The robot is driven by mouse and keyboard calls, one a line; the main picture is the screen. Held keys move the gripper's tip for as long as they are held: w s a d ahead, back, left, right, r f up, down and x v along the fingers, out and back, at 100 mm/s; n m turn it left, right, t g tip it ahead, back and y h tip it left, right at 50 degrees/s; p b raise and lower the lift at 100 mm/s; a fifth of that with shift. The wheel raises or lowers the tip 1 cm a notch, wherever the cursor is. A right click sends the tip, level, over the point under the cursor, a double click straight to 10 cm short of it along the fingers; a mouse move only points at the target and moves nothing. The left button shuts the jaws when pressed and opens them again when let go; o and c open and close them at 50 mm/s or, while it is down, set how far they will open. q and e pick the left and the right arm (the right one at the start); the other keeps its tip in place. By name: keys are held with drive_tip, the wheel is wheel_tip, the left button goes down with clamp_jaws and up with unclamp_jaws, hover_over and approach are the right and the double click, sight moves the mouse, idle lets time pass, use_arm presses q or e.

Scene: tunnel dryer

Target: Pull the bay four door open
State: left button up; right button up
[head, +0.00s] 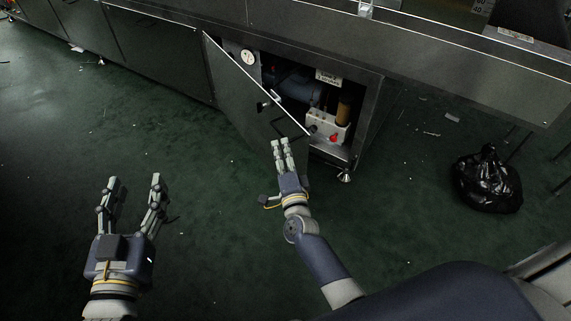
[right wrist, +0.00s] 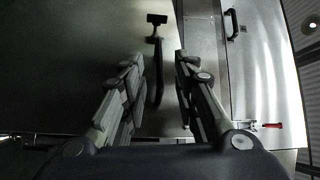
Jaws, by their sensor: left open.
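The bay four door (head: 235,90) is a dark metal panel, standing partly open and swung outward from its left edge in the head view. It carries a black latch (head: 268,102), and a black bar handle (head: 292,132) shows near its free edge. My right gripper (head: 280,143) is just in front of that free edge. In the right wrist view a black bar handle (right wrist: 158,70) shows in the gap between my right fingers (right wrist: 160,58), which are apart; I see no clear contact. My left gripper (head: 135,180) is open and empty over the floor.
Inside the open bay are a gauge (head: 248,57), pipes and a pale box with a red knob (head: 333,138). A black rubbish bag (head: 487,182) sits on the green floor at right. Small scraps lie about. The floor before the door is mostly clear.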

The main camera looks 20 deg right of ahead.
drive_tip(key=s, duration=0.5)
drive_tip(key=shift+a+f, duration=0.15)
drive_tip(key=shift+a, duration=0.25)
